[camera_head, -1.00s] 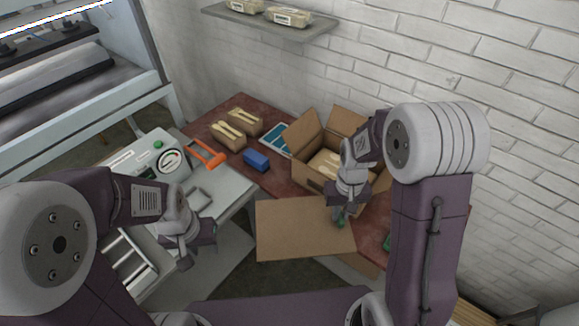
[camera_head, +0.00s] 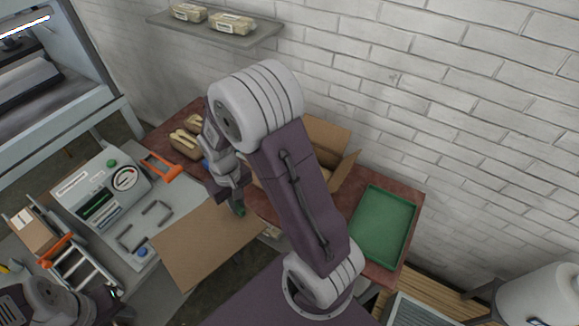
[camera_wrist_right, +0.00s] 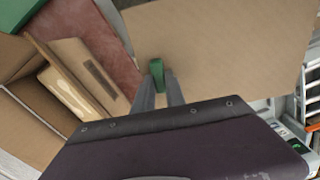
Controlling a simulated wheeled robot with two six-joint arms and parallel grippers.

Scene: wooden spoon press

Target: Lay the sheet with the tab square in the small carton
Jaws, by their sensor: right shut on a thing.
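The brown cardboard sheet (camera_head: 200,243) is held raised in front of the red table, its left end over the grey bench. My right gripper (camera_head: 238,208) is shut on the green tab at the sheet's edge. The green tab (camera_wrist_right: 156,74) shows between the fingers in the right wrist view, with the sheet (camera_wrist_right: 220,45) beyond. The open carton (camera_head: 328,133) is mostly hidden behind my right arm. The carton (camera_wrist_right: 28,95) shows at the left in the wrist view, with pale wrapped contents near a flap. My left gripper (camera_head: 112,300) is low at the left, its jaws unclear.
A green tray (camera_head: 385,228) lies on the red table to the right. A machine with a dial (camera_head: 103,190) and an orange handle (camera_head: 160,165) are at the left. Wooden-spoon bundles (camera_head: 184,143) lie at the back, below a wall shelf (camera_head: 215,32).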

